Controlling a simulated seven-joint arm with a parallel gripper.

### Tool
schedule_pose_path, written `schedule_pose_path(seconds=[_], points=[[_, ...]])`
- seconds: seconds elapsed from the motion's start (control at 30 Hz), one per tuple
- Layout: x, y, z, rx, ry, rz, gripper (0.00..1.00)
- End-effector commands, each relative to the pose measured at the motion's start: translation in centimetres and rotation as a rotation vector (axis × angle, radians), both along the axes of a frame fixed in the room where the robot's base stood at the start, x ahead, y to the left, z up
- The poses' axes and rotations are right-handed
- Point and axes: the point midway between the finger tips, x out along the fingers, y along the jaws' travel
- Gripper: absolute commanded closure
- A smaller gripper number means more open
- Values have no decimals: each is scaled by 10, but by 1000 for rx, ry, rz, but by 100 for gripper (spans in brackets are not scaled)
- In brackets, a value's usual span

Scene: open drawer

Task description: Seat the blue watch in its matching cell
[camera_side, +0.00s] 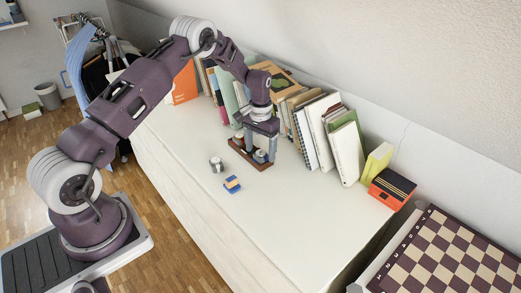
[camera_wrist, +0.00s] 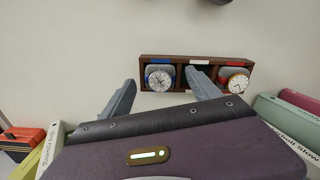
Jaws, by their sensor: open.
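A brown wooden watch case (camera_side: 240,150) lies on the white top, and it also shows in the wrist view (camera_wrist: 197,59). Its cells carry blue, white and red marks. A round white-dialled watch (camera_wrist: 160,78) on a grey cushion sits in the blue-marked left cell. A gold-rimmed watch (camera_wrist: 237,83) sits in the red-marked right cell. The white-marked middle cell looks empty. My gripper (camera_side: 261,152) is open low over the case's near end. In the wrist view its fingertips (camera_wrist: 161,77) stand either side of the white-dialled watch; contact cannot be told.
A small grey round object (camera_side: 216,164) and a blue-and-yellow block (camera_side: 232,184) lie loose in front of the case. Books (camera_side: 343,150) line the wall behind, ending at an orange-and-black box (camera_side: 392,187). The top's front right is clear.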

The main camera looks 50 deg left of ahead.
Motion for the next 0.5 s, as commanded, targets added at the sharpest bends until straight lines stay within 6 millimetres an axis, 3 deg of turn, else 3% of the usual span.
schedule_pose_path(seconds=[0.3,0.5], points=[[1,0,80,1,-6,-1,29],[1,0,114,1,-2,0,29]])
